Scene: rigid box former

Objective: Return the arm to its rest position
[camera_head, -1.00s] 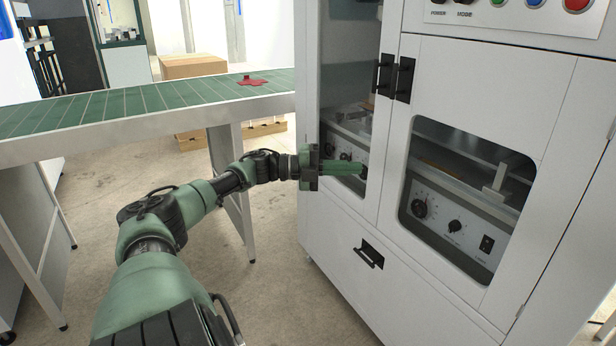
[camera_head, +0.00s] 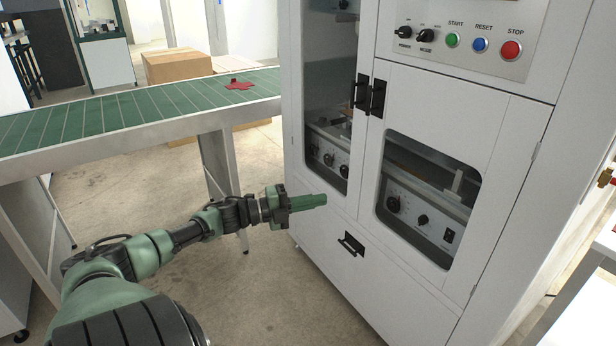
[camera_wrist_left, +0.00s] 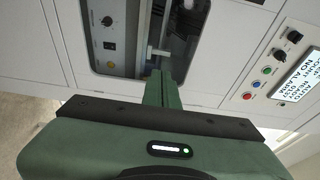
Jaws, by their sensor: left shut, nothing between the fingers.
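My left arm comes in from the lower left in the head view. Its green gripper (camera_head: 318,201) is shut and empty, in front of the lower part of the white machine cabinet (camera_head: 330,290). In the left wrist view the shut fingers (camera_wrist_left: 162,88) point toward the cabinet front and its window. My right gripper is in neither view.
The cabinet has two dark door handles (camera_head: 377,98), a drawer handle (camera_head: 351,244) and a control panel (camera_head: 470,40) with green, blue and red buttons. A green conveyor (camera_head: 120,112) with a red item (camera_head: 240,85) stands at the left. A cardboard box (camera_head: 178,66) is behind it.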

